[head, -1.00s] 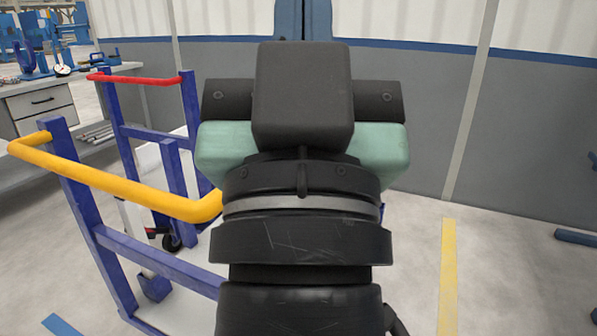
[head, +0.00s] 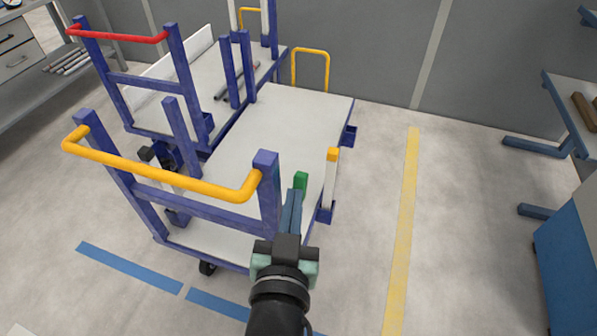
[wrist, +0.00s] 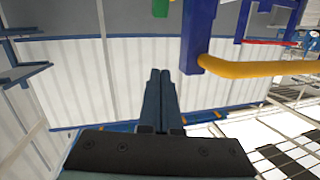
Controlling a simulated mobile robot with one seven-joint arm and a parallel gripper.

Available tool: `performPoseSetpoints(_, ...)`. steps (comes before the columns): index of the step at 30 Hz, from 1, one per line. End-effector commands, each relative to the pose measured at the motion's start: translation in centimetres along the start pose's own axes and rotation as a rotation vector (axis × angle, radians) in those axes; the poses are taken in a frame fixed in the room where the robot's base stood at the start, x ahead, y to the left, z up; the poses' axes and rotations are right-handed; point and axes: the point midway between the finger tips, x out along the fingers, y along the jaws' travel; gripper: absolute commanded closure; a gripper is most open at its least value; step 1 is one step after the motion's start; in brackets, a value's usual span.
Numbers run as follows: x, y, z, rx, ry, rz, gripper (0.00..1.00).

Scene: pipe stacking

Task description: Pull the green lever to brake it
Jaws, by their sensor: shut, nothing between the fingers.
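The green lever (head: 301,181) is the green-topped piece at the right side of the front trolley, close to its blue corner post (head: 267,190). Its lower part is hidden behind my gripper in the head view. In the wrist view the green tip (wrist: 160,8) shows at the top edge. My gripper (head: 295,192) is shut and empty, its two blue fingers side by side, pointing away toward the lever. In the wrist view my gripper (wrist: 160,73) appears apart from the green tip; in the head view they overlap, so contact is hard to tell.
The trolley has a yellow handle (head: 150,172) to the left of my gripper and a grey deck (head: 275,125). An orange-topped white post (head: 330,175) stands right of the lever. A second trolley with a red handle (head: 120,36) is behind left. Floor near the yellow line (head: 404,220) is clear.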

Motion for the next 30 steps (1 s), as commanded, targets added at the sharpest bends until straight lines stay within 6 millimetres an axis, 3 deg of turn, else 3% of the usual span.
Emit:
performPoseSetpoints(6, -3.1, 0.1, 3.0, -0.004, -0.155, 0.024, 1.0)
performPoseSetpoints(12, -4.6, 0.2, 4.8, -0.005, -0.213, 0.032, 1.0)
performPoseSetpoints(24, -4.7, 0.3, 5.2, -0.006, -0.219, 0.033, 1.0)
performPoseSetpoints(30, -3.3, 0.3, 5.4, -0.006, -0.217, 0.033, 1.0)
